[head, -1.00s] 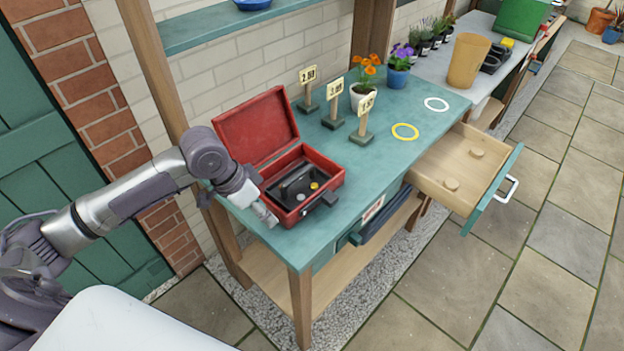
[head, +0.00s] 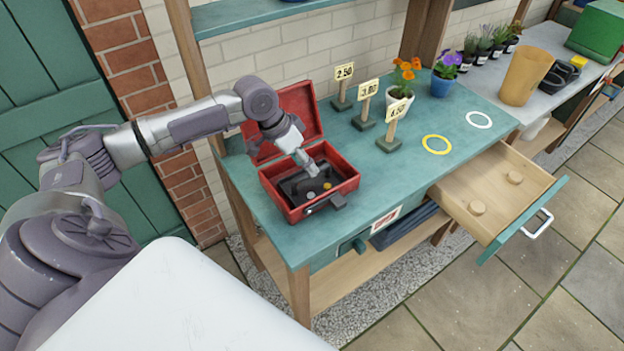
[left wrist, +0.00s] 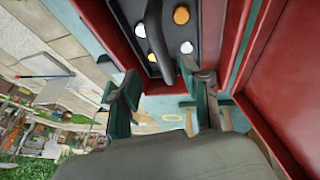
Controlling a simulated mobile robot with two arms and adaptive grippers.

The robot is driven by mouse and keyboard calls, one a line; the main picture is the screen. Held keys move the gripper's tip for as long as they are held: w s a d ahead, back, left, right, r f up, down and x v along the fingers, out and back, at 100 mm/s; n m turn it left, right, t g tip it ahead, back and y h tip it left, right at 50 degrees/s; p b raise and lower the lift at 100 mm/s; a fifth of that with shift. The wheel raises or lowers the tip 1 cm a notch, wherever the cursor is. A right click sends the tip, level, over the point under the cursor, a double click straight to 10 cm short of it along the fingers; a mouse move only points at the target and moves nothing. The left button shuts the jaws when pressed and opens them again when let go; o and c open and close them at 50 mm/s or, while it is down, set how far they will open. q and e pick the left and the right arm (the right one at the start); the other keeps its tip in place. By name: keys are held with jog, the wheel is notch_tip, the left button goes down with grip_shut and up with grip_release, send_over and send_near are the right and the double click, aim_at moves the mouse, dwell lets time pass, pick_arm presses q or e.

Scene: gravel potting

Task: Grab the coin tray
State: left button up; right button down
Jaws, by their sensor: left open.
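The black coin tray (head: 292,187) sits inside the open red cash box (head: 349,186). It holds a few silver and gold coins and has a raised dark handle. In the left wrist view the coin tray (left wrist: 206,15) shows with its dark handle (left wrist: 155,35) and coins at the top. My left gripper (head: 311,171) is over the box, pointing down at the tray. In the left wrist view its open fingers (left wrist: 165,95) are spread, with the handle's end showing between and beyond them. I cannot tell whether they touch it. My right gripper is not in view.
The box's raised lid (head: 300,112) stands behind the tray. Price signs (head: 393,125), flower pots and a yellow ring (head: 436,145) are to the right on the teal bench (head: 345,228). A wooden drawer (head: 497,190) stands open at the bench's front.

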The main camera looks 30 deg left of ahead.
pick_arm(q)
jog(key=shift+w+d+f, duration=0.1)
jog(key=shift+f, duration=0.2)
jog(key=x, duration=0.1)
jog(key=p+x, duration=0.1)
jog(key=x, duration=0.2)
jog(key=shift+a+f, duration=0.25)
jog(key=shift+w+d+f, duration=0.1)
jog(key=shift+w+f, duration=0.05)
jog(key=shift+f, duration=0.1)
jog(key=c, duration=0.7)
grip_shut()
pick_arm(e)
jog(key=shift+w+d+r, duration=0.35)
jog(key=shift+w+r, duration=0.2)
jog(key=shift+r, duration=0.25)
pick_arm(q)
jog(key=shift+r, duration=0.1)
